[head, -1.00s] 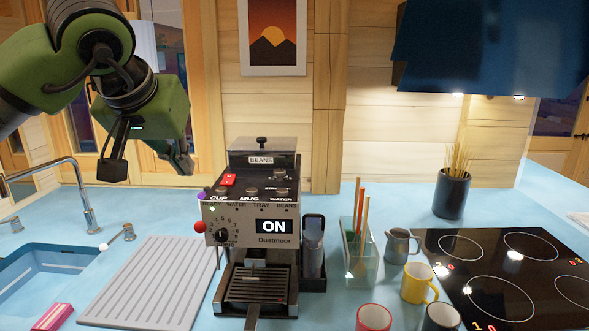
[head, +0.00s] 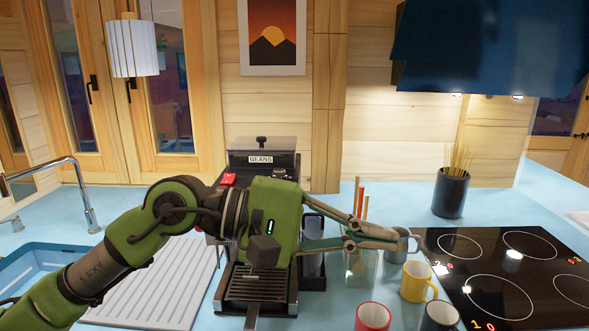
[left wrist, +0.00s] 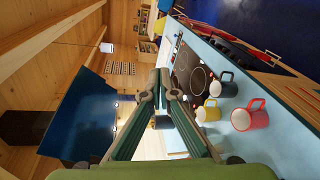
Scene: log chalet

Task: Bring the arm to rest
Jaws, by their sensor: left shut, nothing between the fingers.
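My left arm reaches in from the lower left of the head view, across the front of the coffee machine (head: 262,160). My left gripper (head: 388,240) points right, with its fingers shut and empty. In the head view its fingertips overlap the grey pitcher (head: 402,243); I cannot tell whether they touch it. In the left wrist view the shut fingertips of the gripper (left wrist: 163,76) show with nothing between them. The arm hides the machine's front panel and part of the ribbed drainboard (head: 160,290). My right gripper is not in view.
A yellow mug (head: 416,282), a red mug (head: 373,317) and a dark mug (head: 440,316) stand right of the machine. A clear holder with sticks (head: 364,268) is behind the gripper. The black cooktop (head: 500,270) is at the right, the sink (head: 35,265) at the left.

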